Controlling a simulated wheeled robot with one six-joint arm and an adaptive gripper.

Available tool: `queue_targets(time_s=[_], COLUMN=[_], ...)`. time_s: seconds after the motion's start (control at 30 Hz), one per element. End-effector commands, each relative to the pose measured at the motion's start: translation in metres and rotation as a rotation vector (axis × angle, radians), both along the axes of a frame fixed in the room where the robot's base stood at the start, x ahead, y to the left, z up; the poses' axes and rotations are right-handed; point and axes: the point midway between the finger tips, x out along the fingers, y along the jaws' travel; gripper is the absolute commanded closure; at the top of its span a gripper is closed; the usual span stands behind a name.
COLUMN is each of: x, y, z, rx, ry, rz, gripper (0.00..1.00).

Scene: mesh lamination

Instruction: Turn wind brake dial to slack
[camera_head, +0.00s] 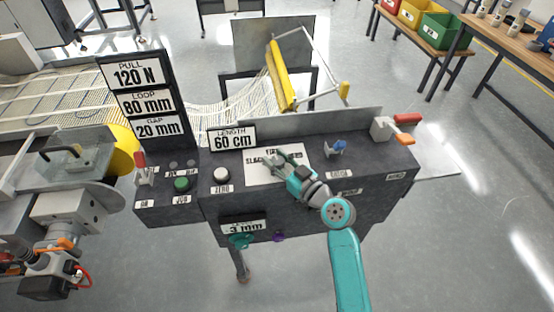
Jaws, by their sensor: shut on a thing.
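The white dial plate (256,178) lies on top of the dark control console (222,196). Part of its lettering shows, with "SLACK" at its left side. My gripper (274,159) reaches over this plate from the lower right, with its fingers low at the plate's upper middle. The fingers are shut on the wind brake dial, which they and the wrist mostly hide. I cannot read which mark the dial points to.
A white ZERO button (222,175), a green JOG button (181,184) and a red-tipped lever (141,164) stand left. Display signs (143,100) rise at the back left.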

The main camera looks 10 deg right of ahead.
Motion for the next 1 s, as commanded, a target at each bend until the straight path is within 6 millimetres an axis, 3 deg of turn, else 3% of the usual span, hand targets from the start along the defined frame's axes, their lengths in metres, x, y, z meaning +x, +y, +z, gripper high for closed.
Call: queue_targets(time_s=[0.37, 0.4, 0.47, 0.83, 1.0], x=[-0.001, -0.001, -0.001, -0.002, -0.018], y=[0.000, 0.000, 0.000, -0.001, -0.012], z=[-0.002, -0.002, -0.001, 0.000, -0.001], rx=[0.000, 0.000, -0.001, 0.000, -0.001], ry=[0.002, 0.002, 0.001, 0.000, 0.000], rz=[0.012, 0.012, 0.012, 0.011, 0.009], gripper=[0.95, 0.50, 0.35, 0.34, 0.34])
